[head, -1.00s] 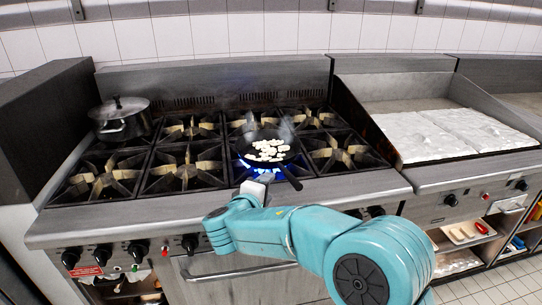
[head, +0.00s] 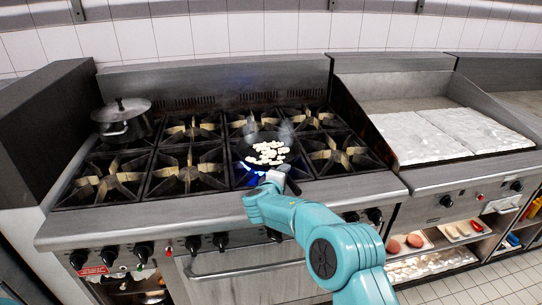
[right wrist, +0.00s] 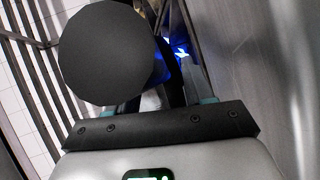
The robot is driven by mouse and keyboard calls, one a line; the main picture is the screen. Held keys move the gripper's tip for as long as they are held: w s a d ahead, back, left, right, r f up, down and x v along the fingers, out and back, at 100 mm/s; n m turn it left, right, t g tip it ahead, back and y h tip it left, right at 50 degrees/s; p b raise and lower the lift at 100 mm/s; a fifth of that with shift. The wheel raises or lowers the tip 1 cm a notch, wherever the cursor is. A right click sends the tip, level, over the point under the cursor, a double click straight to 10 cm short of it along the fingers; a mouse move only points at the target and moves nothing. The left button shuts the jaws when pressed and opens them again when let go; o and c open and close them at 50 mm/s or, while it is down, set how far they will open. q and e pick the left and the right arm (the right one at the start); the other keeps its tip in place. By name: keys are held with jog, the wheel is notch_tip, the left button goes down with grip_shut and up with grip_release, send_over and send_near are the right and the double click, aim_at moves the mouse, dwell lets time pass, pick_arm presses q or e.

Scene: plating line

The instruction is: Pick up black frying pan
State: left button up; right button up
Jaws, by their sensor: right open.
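The black frying pan (head: 245,148) sits on a front burner of the stove with pale sliced pieces (head: 268,152) in it. Its handle (head: 293,187) points toward me and slightly right. My right gripper (head: 275,177) is at the handle, just in front of the pan, partly hidden by its own wrist. In the right wrist view the open right gripper (right wrist: 157,104) has its fingers apart, with a dark round shape (right wrist: 105,52), apparently the handle end, large in front of them. I cannot tell whether the fingers touch it. My left gripper is not in view.
Blue flame (right wrist: 180,50) burns under the pan. A lidded pot (head: 122,122) stands on the left burners. Stove knobs (head: 220,242) line the front edge. A griddle (head: 400,150) with flat pale slabs is at right, above shelves with trays.

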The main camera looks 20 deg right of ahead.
grip_shut()
dwell(1.3)
jog(key=shift+r, duration=0.2)
